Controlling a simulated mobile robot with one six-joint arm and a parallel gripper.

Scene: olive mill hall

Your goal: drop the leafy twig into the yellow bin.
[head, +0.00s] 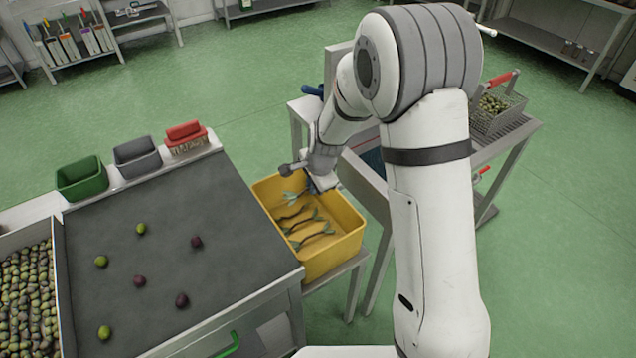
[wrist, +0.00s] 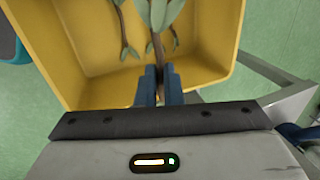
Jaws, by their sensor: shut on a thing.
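The yellow bin (head: 338,247) stands on a low stand to the right of the grey sorting table. Several leafy twigs (head: 312,232) lie on its floor. My gripper (head: 312,190) is over the far part of the bin. In the wrist view my gripper (wrist: 159,75) is shut on a leafy twig (wrist: 158,40), its brown stem between the blue fingers and its green leaves pointing away over the yellow bin (wrist: 215,45). Other twigs show below it in the bin. How far the held twig is above the bin floor is hard to tell.
The sorting table (head: 215,265) holds several scattered olives (head: 139,281). A metal stand with a wire basket of olives (head: 497,108) is right of my arm. Green floor lies open behind.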

